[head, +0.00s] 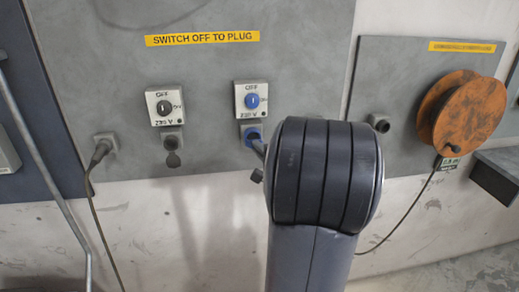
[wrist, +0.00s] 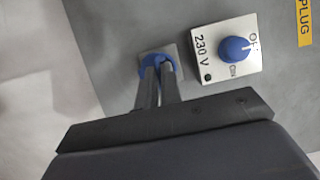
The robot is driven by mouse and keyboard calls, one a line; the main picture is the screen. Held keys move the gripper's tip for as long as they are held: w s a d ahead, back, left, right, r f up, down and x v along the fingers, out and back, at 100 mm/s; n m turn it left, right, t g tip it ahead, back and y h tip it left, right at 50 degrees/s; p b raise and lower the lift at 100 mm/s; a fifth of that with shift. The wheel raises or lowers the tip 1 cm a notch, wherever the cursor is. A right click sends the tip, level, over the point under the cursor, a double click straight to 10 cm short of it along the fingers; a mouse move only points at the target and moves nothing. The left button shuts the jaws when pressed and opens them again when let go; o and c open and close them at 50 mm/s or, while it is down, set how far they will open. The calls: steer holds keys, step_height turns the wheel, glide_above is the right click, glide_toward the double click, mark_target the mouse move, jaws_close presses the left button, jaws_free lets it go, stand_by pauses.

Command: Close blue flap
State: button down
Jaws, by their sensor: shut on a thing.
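The blue flap (head: 251,133) is at the blue socket below the blue switch on the grey wall panel. In the wrist view the blue flap (wrist: 158,60) shows at and between the fingertips. My gripper (wrist: 158,76) has its two fingers close together on it, shut on the flap. In the head view my gripper (head: 258,148) reaches the socket, mostly hidden behind my arm. How far the flap is swung is hard to tell. The blue switch (head: 252,100) also shows in the wrist view (wrist: 234,49).
Left of it are a grey switch (head: 165,105) with a grey socket flap (head: 173,150) and a plug (head: 101,147) with a hanging cable. An orange cable reel (head: 462,112) hangs at right. A metal rail (head: 45,160) runs at far left.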

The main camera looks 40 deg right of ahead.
steer(key=w+r+g+p, duration=0.1)
steer(key=g+p, duration=0.1)
steer(key=p, duration=0.3)
steer(key=d+r+m+g+y+p, duration=0.1)
steer(key=g+p, duration=0.1)
steer(key=p, duration=0.3)
steer(key=w+r+m+g+p, duration=0.1)
steer(key=g+p, duration=0.1)
steer(key=p, duration=0.3)
steer(key=shift+w+d+r+y+p, duration=0.25)
steer(key=shift+w+d+y+p, duration=0.05)
steer(key=shift+w+y, duration=0.1)
steer(key=shift+f+g, duration=0.1)
steer(key=shift+g, duration=0.2)
steer(key=c, duration=1.6)
jaws_free()
steer(key=b+v, duration=0.1)
steer(key=v, duration=0.9)
steer(key=shift+s+r, duration=0.2)
steer(key=shift+s, duration=0.15)
